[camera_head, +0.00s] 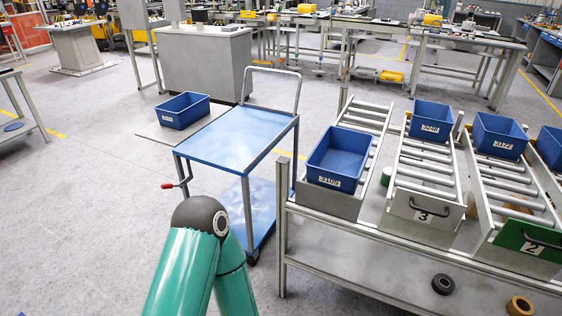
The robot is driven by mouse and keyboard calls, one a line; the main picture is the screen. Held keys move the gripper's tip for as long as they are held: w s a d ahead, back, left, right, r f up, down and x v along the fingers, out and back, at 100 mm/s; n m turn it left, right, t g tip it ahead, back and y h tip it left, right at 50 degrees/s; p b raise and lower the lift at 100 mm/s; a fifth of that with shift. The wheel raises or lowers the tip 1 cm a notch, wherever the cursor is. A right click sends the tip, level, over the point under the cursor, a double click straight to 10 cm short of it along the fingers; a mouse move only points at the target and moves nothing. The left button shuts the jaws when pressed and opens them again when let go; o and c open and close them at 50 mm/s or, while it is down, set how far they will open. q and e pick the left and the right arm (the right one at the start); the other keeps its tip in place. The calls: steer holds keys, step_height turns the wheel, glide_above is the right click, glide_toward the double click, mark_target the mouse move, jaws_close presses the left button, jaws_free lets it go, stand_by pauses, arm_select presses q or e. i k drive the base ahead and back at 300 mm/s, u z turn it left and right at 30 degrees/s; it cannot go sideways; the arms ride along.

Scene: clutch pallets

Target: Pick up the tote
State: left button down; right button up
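Several blue totes with white labels are in the head view. One tote (338,158) sits at the front end of the left roller lane, nearest to me. Others sit farther back on the lanes: one tote (431,121) in the lane marked 3, one tote (499,136) in the lane marked 2, and one tote (550,147) cut by the right edge. Another tote (182,110) stands on a flat grey surface behind the cart. All look upright. One of my green arms shows at the bottom, left of the rack. Neither gripper is in view.
A blue two-level cart (228,139) with a grey push handle stands left of the roller rack (283,240), close to it. A black roll (443,284) and a tan roll (520,305) lie on the rack's lower shelf. The floor at left is clear. Benches line the back.

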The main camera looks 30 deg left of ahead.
mark_target(338, 162)
steer(key=u, duration=0.6)
steer(key=i, duration=0.35)
steer(key=u, duration=0.55)
steer(key=i, duration=0.65)
steer(key=z, duration=0.2)
steer(key=k, duration=0.9)
steer(key=u, duration=0.15)
steer(key=i, duration=1)
steer(key=z, duration=0.1)
